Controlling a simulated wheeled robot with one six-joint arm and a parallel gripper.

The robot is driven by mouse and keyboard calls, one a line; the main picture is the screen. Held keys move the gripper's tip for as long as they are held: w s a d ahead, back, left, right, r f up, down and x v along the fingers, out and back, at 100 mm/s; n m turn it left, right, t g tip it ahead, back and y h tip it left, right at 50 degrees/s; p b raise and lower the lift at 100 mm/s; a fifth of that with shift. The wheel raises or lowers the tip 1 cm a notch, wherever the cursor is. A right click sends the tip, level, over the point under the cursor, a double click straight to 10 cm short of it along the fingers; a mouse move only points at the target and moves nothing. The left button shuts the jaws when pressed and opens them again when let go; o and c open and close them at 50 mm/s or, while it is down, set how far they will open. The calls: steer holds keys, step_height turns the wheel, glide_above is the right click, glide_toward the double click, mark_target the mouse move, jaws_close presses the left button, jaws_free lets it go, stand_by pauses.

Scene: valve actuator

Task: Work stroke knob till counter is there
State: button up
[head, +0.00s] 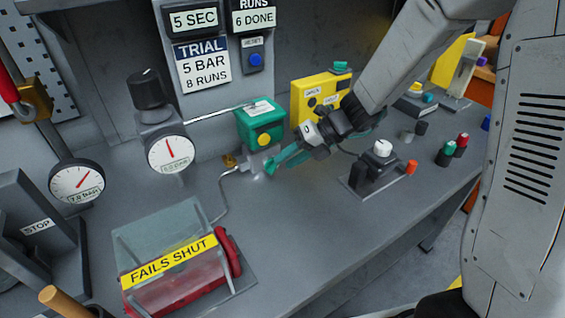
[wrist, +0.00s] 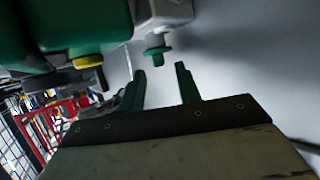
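The counter (head: 254,20) on the back panel reads "RUNS 6 DONE". The trial sign (head: 203,63) reads "5 BAR 8 RUNS". A green box (head: 260,122) with a yellow button stands on a pale block. In the wrist view a small green knob (wrist: 157,52) sticks out from the pale block (wrist: 163,12); no label shows, so I cannot confirm it is the stroke knob. My gripper (wrist: 160,72) is open and empty, its green fingers pointing at this knob, just short of it. In the head view my gripper (head: 276,163) is beside the pale block; the knob is not clearly visible there.
A gauge (head: 170,152) under a black knob (head: 147,89) stands left of the green box. A "FAILS SHUT" actuator (head: 175,262) lies in front. A yellow box (head: 320,97) is behind my gripper. A white-topped knob unit (head: 378,172) stands to the right.

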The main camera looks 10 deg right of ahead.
mark_target(273, 166)
steer(key=shift+x, duration=1.4)
